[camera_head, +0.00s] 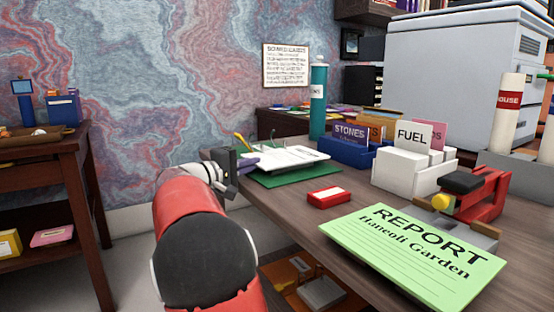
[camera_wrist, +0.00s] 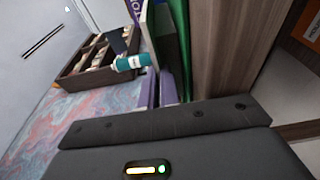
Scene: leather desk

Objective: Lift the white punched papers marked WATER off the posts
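The white papers (camera_head: 288,156) lie on a green board (camera_head: 295,175) near the desk's left edge in the head view; the word WATER is not legible. Thin upright shapes rise near the papers' far side, too small to tell whether they are the posts. My gripper (camera_head: 250,163) is at the papers' left edge, low over the desk edge. In the wrist view its two purple fingers (camera_wrist: 160,88) are close together, just short of the green board's edge (camera_wrist: 184,35) and a pale edge beside it. I cannot tell whether paper is between them.
A teal bottle (camera_head: 318,100) stands behind the papers. To the right are a blue card box (camera_head: 350,153), a white card box (camera_head: 400,172), a red box (camera_head: 328,196), a red-and-black device (camera_head: 478,190) and the green report (camera_head: 410,255). Open space lies left of the desk.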

